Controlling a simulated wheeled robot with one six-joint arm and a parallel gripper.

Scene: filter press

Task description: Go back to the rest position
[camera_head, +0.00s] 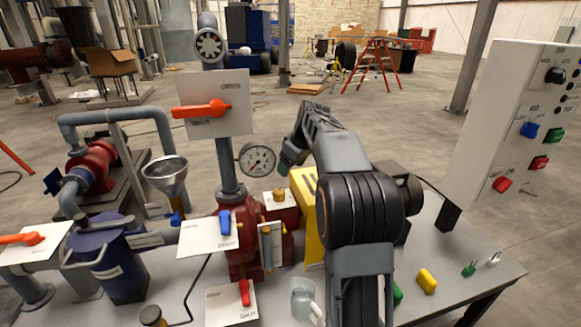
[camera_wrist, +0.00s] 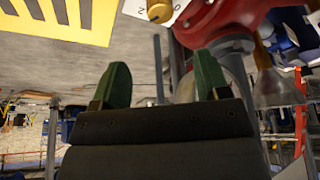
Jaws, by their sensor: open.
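My gripper (camera_wrist: 162,82) shows in the wrist view as two green fingertips standing apart, with nothing between them. In the head view my dark arm rises from the bottom centre and bends away over the bench. Only a bit of the gripper (camera_head: 288,160) shows there, beside the upper arm link and right of the pressure gauge (camera_head: 257,160). A yellow block with dark stripes (camera_head: 309,215) stands behind my arm and is partly hidden by it. Its striped face (camera_wrist: 70,18) also shows at the top left of the wrist view.
A red pump (camera_head: 240,235) with pipes stands left of my arm. A red lever (camera_head: 202,109) sits on a "SHUT" plate above. A control panel (camera_head: 520,130) stands at the right. A clear jug (camera_head: 304,299) and yellow piece (camera_head: 427,281) are on the bench.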

